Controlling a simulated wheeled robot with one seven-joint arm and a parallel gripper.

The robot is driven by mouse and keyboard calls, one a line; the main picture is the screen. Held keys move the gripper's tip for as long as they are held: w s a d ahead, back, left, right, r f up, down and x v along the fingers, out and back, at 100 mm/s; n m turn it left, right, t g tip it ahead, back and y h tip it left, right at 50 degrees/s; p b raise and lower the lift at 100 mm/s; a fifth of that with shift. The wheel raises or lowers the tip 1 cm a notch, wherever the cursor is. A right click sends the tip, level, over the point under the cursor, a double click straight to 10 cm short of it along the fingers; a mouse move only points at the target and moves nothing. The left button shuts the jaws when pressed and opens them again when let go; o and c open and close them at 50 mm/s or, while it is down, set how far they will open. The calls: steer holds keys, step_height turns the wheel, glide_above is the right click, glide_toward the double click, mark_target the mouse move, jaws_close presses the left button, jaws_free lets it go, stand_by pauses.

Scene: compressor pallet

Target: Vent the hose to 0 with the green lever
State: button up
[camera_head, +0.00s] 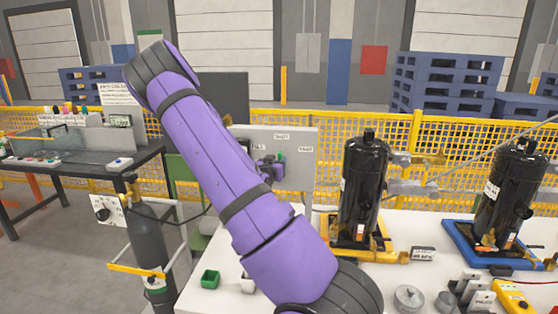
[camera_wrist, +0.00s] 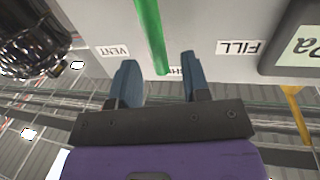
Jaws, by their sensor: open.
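The green lever (camera_wrist: 150,32) runs down from the top of the wrist view, and its end lies between the two fingers of my gripper (camera_wrist: 159,60). The fingers are open, with a gap on each side of the lever. The lever points at the middle label, SHUT (camera_wrist: 173,71), which it partly covers. The VENT label (camera_wrist: 114,51) is left of it and the FILL label (camera_wrist: 240,47) right, both upside down. In the head view, my gripper (camera_head: 269,167) is at the grey panel (camera_head: 301,180), beside a bit of the green lever (camera_head: 281,157). The hose is not clear.
A display marked "Pa" (camera_wrist: 303,45) is cut off at the wrist view's right edge. Black compressors (camera_head: 364,185) stand right of the panel on the white table (camera_head: 235,271). A grey cylinder (camera_head: 152,238) stands left. A yellow fence (camera_head: 340,130) runs behind.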

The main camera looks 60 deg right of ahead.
mark_target(279, 159)
steer(key=shift+x, duration=1.75)
steer(key=shift+s, duration=0.1)
jaws_close()
